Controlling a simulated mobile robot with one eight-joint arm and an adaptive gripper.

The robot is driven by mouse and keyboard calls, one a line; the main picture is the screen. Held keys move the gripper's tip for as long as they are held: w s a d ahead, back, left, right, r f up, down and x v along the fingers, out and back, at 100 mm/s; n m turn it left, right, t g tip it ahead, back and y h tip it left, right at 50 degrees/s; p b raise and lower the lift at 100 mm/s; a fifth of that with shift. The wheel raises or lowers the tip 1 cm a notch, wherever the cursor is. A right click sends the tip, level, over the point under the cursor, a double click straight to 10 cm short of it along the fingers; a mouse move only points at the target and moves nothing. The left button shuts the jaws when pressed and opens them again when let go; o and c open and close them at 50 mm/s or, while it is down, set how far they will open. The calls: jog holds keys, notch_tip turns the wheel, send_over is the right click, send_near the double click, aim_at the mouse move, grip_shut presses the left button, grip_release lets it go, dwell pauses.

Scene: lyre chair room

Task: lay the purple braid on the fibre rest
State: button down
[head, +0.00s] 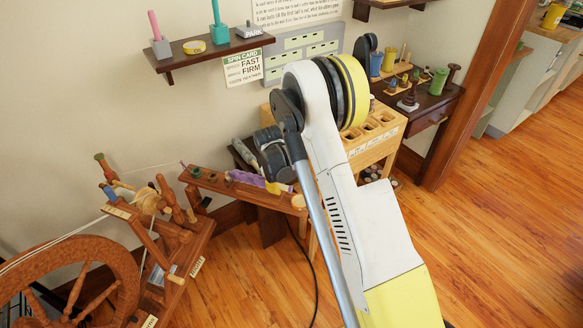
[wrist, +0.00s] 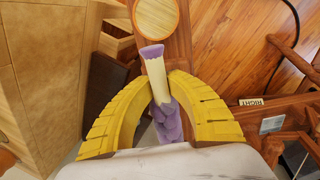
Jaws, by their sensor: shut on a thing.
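The purple braid (wrist: 168,122) is between the yellow fingers of my gripper (wrist: 160,80) in the wrist view. My gripper is shut on it, around its pale cream section (wrist: 157,83). A flared purple end points away past the fingertips, and the lower part is partly hidden by my gripper. In the head view the braid (head: 246,178) shows on the left of my gripper (head: 273,186), over a narrow reddish wooden plank (head: 217,184) that may be the fibre rest. I cannot tell whether it touches the plank.
A spinning wheel (head: 75,262) stands at the lower left. A light wooden rack with holes (head: 390,122) stands behind my arm. A dark side table (head: 430,103) holds spools and small pieces. A wall shelf (head: 215,54) is above. Open floor (head: 500,220) lies at right.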

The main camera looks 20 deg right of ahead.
jog(key=shift+f, duration=0.3)
jog(key=shift+f, duration=0.1)
jog(key=shift+f, duration=0.35)
jog(key=c, duration=1.3)
grip_release()
